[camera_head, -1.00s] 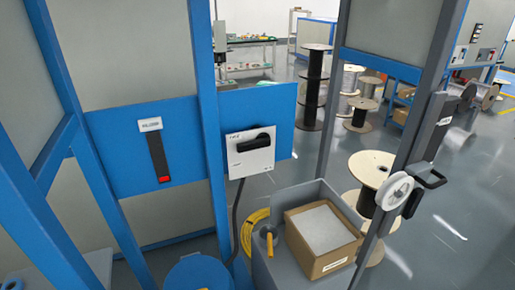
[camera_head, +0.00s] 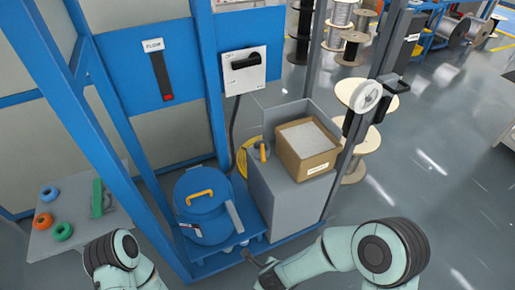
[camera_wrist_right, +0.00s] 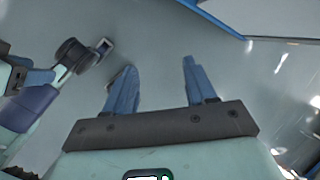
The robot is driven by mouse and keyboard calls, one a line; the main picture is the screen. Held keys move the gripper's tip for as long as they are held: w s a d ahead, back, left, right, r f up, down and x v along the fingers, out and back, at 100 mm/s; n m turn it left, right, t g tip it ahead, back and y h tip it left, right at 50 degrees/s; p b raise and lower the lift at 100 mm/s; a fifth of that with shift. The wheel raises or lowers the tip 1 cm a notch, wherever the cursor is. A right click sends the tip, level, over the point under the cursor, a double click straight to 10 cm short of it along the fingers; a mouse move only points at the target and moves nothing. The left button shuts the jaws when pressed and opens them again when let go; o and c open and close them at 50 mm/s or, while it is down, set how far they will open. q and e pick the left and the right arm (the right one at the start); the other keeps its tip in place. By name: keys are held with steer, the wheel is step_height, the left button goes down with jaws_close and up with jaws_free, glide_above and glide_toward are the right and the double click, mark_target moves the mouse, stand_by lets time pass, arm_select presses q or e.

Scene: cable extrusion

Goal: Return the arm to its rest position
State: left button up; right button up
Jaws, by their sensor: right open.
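My right arm comes in from the lower right in the head view and reaches left along the bottom edge. Its gripper fingers are not clearly seen there. In the right wrist view my right gripper (camera_wrist_right: 158,85) shows two blue fingers spread apart with nothing between them, above grey floor. Part of my left arm shows at the lower left of the head view. Its gripper lies outside the picture.
Ahead stand a blue frame (camera_head: 205,90) with a switch box (camera_head: 243,70), a blue drum (camera_head: 203,205) on a cart, and a grey bin (camera_head: 285,195) with a cardboard box (camera_head: 306,150). A table (camera_head: 85,235) holds coloured rings. Open floor lies right.

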arm_select(q)
step_height(320, 180, up, 6)
steer(key=w+p, duration=0.2)
steer(key=p, duration=0.2)
steer(key=shift+p, duration=0.4)
arm_select(e)
steer(key=s+d+f+n+g, duration=0.1)
steer(key=s+d+f+n, duration=0.2)
steer(key=s+n, duration=0.2)
steer(key=s+d+f+n+g+y, duration=0.1)
steer(key=s+d+f+n+g, duration=0.1)
steer(key=s+n, duration=0.3)
steer(key=s+d+f+n+g+y, duration=0.1)
steer(key=s+d+f+n, duration=0.3)
steer(key=n, duration=0.5)
steer(key=shift+s+d+f+n+g, duration=0.15)
steer(key=shift+s+d+n+g, duration=0.3)
steer(key=shift+s, duration=0.55)
arm_select(q)
steer(key=shift+w+f, duration=0.1)
arm_select(e)
steer(key=shift+d, duration=0.1)
